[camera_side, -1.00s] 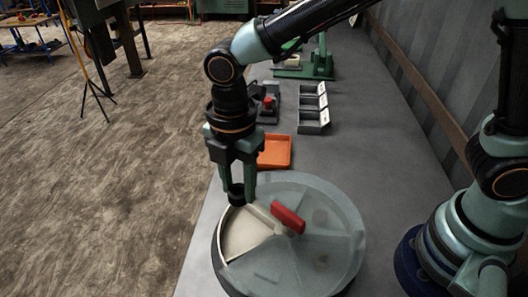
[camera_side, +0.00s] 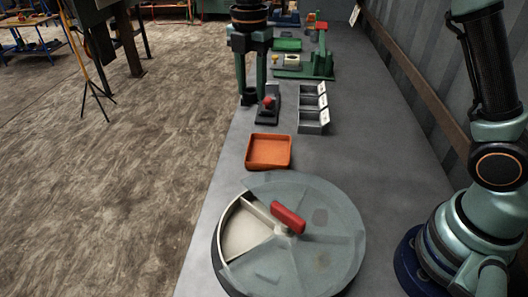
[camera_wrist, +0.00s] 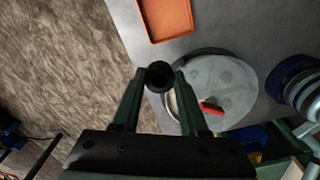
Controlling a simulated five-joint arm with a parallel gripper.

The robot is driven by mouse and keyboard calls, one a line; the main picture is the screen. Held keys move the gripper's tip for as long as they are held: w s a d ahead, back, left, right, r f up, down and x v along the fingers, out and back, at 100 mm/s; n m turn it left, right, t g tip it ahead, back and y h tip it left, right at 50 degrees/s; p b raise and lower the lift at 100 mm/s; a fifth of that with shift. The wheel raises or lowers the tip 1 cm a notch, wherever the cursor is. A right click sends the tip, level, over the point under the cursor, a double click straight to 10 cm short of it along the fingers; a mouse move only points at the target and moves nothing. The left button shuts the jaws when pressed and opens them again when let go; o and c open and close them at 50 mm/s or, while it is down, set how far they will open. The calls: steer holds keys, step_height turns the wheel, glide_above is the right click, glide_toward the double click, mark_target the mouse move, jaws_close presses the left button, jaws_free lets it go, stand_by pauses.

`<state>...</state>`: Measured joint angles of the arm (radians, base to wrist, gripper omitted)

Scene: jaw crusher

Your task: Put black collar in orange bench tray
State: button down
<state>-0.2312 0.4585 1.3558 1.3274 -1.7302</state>
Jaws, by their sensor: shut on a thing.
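My gripper (camera_side: 250,97) is shut on the black collar (camera_wrist: 160,76), a small dark ring held between the fingertips in the wrist view. In the side view the collar is a dark spot at the fingertips, hard to make out. The gripper hangs upright, raised, near the bench's left edge. The orange bench tray (camera_side: 289,154) lies on the bench, shallow, square and empty. In the side picture it is below and slightly right of the gripper. It also shows at the top of the wrist view (camera_wrist: 166,22).
A round container (camera_side: 335,235) with a grey lid, red handle (camera_side: 288,217) and one open, empty sector stands in front of the tray. Behind the tray are a grey compartment bin (camera_side: 312,118), a red-knobbed device (camera_side: 268,104) and a green press (camera_side: 322,62). Bench between is clear.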

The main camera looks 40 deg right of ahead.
glide_above(270, 147)
steer(key=f, duration=0.1)
step_height(270, 147, down, 20)
steer(key=shift+r, duration=0.1)
stand_by(0.3)
steer(key=shift+f, duration=0.2)
steer(key=shift+c, duration=2.2)
jaws_free()
steer(key=shift+r, duration=0.1)
